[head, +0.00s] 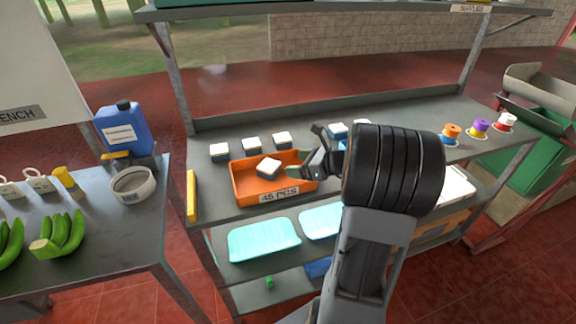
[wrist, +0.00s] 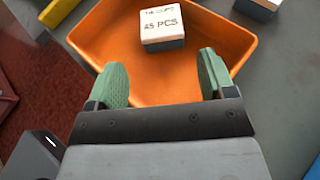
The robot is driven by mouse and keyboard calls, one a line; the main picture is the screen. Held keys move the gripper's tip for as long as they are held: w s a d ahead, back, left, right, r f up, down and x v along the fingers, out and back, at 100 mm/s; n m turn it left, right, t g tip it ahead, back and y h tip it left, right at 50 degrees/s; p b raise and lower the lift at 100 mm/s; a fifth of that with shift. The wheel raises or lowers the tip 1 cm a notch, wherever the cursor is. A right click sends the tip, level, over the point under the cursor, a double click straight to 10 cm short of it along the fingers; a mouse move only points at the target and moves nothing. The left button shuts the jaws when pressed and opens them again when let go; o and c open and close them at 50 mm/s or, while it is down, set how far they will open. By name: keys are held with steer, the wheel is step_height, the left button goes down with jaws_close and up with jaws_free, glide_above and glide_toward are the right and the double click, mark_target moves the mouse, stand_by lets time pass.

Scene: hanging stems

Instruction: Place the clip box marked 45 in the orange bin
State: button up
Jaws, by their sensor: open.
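The orange bin (head: 241,190) stands on the middle shelf of the rack, with a "45 PCS" label on its front. A clip box (head: 268,168) with a white top and dark blue-grey base lies inside it. In the wrist view, the clip box (wrist: 162,25) reads "45 PCS" and rests in the orange bin (wrist: 95,30) near its far wall. My gripper (wrist: 165,80) is open, its two green fingers apart over the near part of the bin, with nothing between them. In the head view, my gripper (head: 312,162) is at the bin's right end, partly hidden by my arm.
Several similar boxes (head: 252,144) stand behind the bin. Colored spools (head: 480,128) stand at the shelf's right. Cyan trays (head: 264,240) lie on the shelf below. A yellow object (head: 191,196) is at the shelf's left edge. A left table holds a blue jug (head: 124,130) and bananas (head: 62,236).

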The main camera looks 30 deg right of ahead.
steer(key=s+a+n+g, duration=0.6)
steer(key=a+n, duration=0.5)
steer(key=a, duration=0.1)
steer(key=s+a+n+g+h, duration=0.1)
steer(key=s+a+n+h, duration=0.1)
steer(key=s+n, duration=0.3)
steer(key=s+a+n+h, duration=0.2)
steer(key=s+n+h, duration=0.3)
steer(key=n, duration=0.8)
steer(key=shift+a+g, duration=0.35)
steer(key=shift+g, duration=0.05)
